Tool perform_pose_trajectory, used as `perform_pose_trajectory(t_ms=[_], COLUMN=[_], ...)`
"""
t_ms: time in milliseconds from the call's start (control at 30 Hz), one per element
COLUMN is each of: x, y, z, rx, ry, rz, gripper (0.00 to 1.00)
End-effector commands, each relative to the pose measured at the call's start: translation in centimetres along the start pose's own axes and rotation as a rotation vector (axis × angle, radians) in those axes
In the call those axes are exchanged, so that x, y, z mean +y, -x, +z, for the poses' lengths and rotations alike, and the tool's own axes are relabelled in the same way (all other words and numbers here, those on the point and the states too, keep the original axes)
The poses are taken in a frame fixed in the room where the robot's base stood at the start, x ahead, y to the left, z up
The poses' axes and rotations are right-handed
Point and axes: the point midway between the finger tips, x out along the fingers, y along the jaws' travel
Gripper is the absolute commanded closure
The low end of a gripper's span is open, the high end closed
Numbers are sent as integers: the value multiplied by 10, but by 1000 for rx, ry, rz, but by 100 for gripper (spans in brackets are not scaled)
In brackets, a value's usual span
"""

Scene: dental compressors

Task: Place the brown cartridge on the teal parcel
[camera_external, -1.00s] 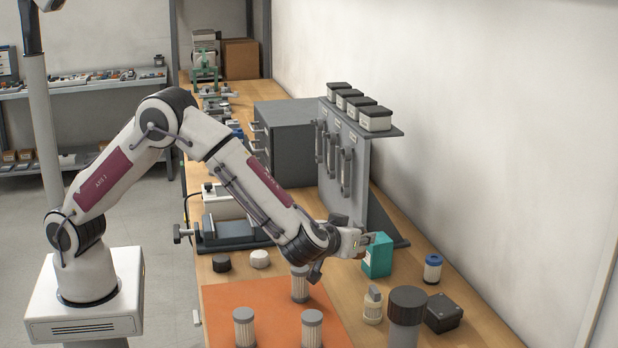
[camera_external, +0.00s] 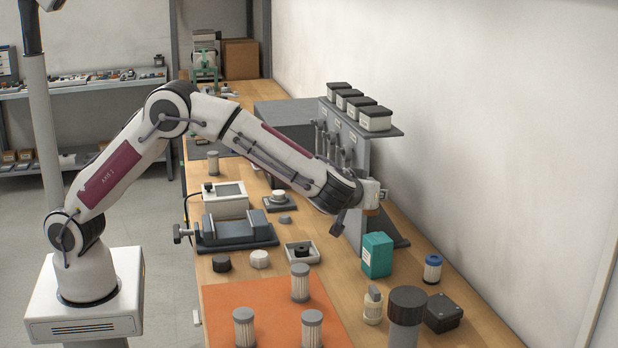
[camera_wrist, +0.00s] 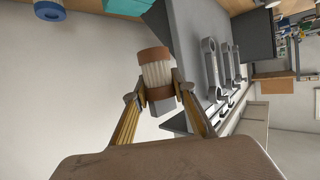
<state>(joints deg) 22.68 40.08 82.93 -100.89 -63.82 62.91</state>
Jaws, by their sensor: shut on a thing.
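The brown cartridge (camera_wrist: 156,70), a pale ribbed cylinder with brown end bands, sits between the fingers of my gripper (camera_wrist: 160,88) in the wrist view. The fingers are shut on it. In the external view my gripper (camera_external: 373,193) is raised in front of the grey tool panel, above and slightly behind the teal parcel; the cartridge is barely discernible there. The teal parcel (camera_external: 377,256) is an upright box with a pale label, standing on the bench with its top clear. Part of it also shows at the top of the wrist view (camera_wrist: 100,5).

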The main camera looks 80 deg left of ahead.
Motion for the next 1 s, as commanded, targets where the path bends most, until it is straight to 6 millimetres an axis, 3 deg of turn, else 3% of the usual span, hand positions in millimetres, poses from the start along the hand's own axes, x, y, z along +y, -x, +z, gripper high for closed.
perform_pose_trajectory(t_ms=[100,267,800,1000], x=[7,18,20,20], y=[-3,0,0,-6], z=[-22,-36,-33,-20], rx=[1,1,0,-1], ry=[-5,-23,-34,-37], rz=[17,57,79,79], gripper=[96,96,96,96])
